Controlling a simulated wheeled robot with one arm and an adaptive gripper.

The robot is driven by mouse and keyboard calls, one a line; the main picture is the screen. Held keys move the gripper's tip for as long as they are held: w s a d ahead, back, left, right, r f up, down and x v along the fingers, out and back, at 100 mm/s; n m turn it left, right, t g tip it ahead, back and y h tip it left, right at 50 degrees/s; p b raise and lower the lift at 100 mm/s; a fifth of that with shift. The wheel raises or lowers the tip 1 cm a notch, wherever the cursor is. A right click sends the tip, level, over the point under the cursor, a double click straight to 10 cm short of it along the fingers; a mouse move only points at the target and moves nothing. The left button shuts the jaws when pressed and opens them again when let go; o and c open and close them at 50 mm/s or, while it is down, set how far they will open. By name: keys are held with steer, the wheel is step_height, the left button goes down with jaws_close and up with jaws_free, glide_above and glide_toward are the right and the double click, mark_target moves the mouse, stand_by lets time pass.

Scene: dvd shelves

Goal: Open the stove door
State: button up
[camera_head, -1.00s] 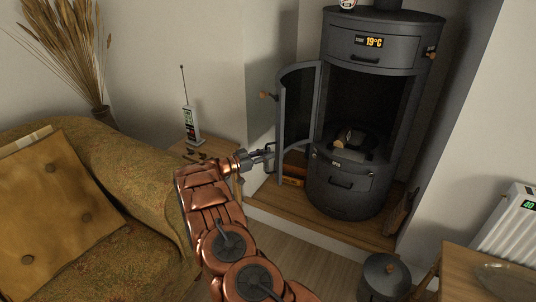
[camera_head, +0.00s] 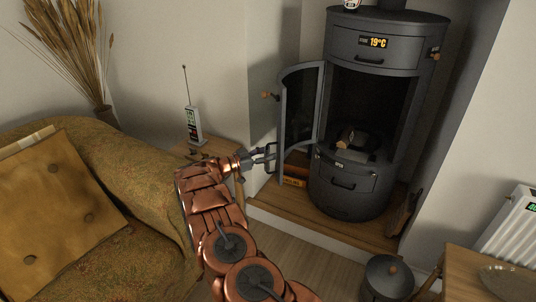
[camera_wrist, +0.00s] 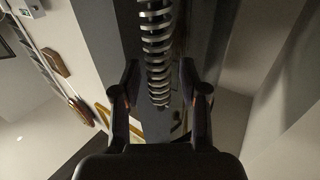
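The dark grey stove (camera_head: 345,190) stands in the corner. Its curved, glazed door (camera_head: 301,105) is swung open to the left, leaving the front of the firebox uncovered, with logs (camera_head: 352,143) visible inside. A small wooden knob (camera_head: 268,95) shows to the left of the door. My gripper (camera_head: 272,152) is at the lower left edge of the door, with its fingers apart. In the wrist view a metal coil handle (camera_wrist: 157,50) runs down between the spread fingers of my gripper (camera_wrist: 160,85). I cannot tell whether either finger touches it.
A wooden hearth (camera_head: 290,218) lies under the stove. A side table (camera_head: 222,148) with a phone-like device (camera_head: 194,125) is behind my arm. A sofa (camera_head: 130,205) fills the left. A dark bin (camera_head: 387,278), a wooden table (camera_head: 475,270) and a radiator (camera_head: 510,230) are at the right.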

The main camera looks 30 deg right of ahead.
mark_target(278, 128)
stand_by(0.3)
step_height(278, 128, up, 10)
stand_by(0.6)
